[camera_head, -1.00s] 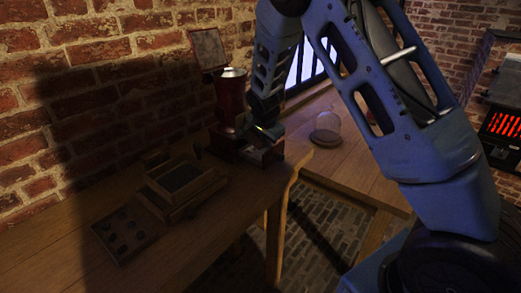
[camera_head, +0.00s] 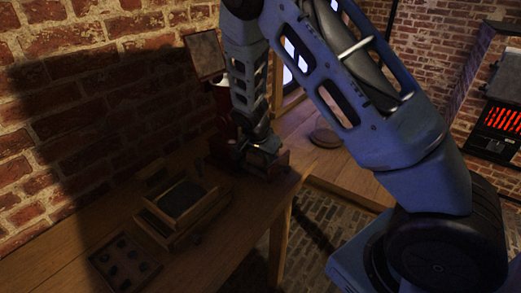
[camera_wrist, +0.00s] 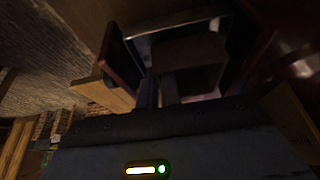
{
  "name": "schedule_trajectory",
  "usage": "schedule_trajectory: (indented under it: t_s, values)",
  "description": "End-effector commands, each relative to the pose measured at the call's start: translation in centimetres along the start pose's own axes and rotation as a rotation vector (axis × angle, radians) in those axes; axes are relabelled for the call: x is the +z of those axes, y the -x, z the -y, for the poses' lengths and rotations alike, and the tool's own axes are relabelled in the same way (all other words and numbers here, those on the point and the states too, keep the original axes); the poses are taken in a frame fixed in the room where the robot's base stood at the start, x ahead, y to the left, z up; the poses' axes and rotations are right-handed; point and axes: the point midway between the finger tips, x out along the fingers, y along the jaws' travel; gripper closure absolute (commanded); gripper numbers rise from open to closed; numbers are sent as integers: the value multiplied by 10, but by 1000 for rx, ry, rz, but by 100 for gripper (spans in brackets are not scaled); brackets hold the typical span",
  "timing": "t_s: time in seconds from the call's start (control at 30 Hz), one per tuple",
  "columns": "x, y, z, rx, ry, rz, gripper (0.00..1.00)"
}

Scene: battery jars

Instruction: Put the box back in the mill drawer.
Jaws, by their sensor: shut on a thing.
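The red mill (camera_head: 218,125) stands on the wooden bench against the brick wall, partly hidden behind my arm. Its drawer (camera_head: 270,164) shows at the base, on the right side. My gripper (camera_head: 254,147) is low at the drawer, pointing down. In the wrist view, a small brown box (camera_wrist: 192,60) lies just beyond my fingers (camera_wrist: 160,92), which are closed on it. A pale-rimmed frame, apparently the drawer (camera_wrist: 170,30), surrounds it. The view is dark, and I cannot tell whether the box touches the drawer floor.
A wooden case with a dark top (camera_head: 180,198) and a small tray of round dark pieces (camera_head: 124,262) are on the bench to the left. A framed panel (camera_head: 204,54) stands behind the mill. A round base (camera_head: 325,138) is on the table to the right. A glowing heater (camera_head: 500,121) is farther right.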

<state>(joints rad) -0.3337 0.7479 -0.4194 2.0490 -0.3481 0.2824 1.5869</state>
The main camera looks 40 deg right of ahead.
Motion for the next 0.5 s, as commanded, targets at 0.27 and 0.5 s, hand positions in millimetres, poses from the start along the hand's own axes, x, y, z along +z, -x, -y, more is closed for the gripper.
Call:
schedule_trajectory:
  t_s: [0.27,0.5]
  values:
    - [15,-11,-1,-2,0,1,100]
    - [15,-13,-1,-3,-1,1,100]
